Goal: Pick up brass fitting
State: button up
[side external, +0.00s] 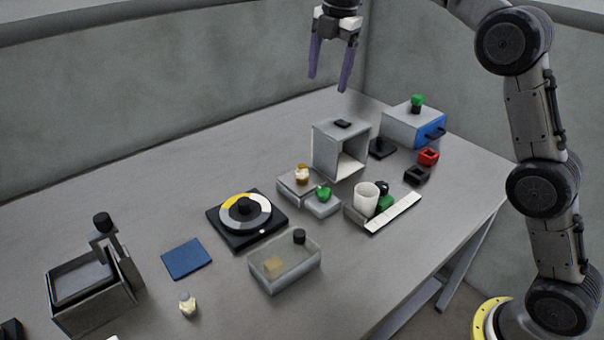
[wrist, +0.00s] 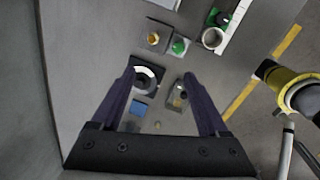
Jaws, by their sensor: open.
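A small brass-coloured fitting (side external: 302,173) stands on a low grey block (side external: 291,190) near the middle of the table. In the wrist view the fitting (wrist: 153,38) shows at the top, beyond my fingertips. My gripper (side external: 327,84) hangs high above the back of the table, pointing down, open and empty. In the wrist view its two purple fingers (wrist: 159,75) are spread wide with nothing between them.
Beside the fitting sits a green knob (side external: 323,192) on a grey block. A grey open-fronted box (side external: 339,152) stands just behind. A turntable (side external: 246,215), a clear bin (side external: 285,268) and a white cup (side external: 366,196) surround it. The table's left rear is clear.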

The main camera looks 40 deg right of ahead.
jog(key=w+f+g, duration=0.1)
jog(key=w+f, duration=0.5)
jog(key=f, duration=0.3)
jog(key=g, duration=0.1)
send_over(302, 165)
jog(key=f, duration=1.2)
jog(key=shift+s+d, duration=0.2)
jog(key=shift+s, duration=0.05)
jog(key=shift+w+a+f, duration=0.1)
jog(key=shift+a+f, duration=0.05)
jog(key=shift+f, duration=1.3)
jog(key=shift+w+a+f, duration=0.1)
jog(key=shift+f, duration=1.35)
grip_shut()
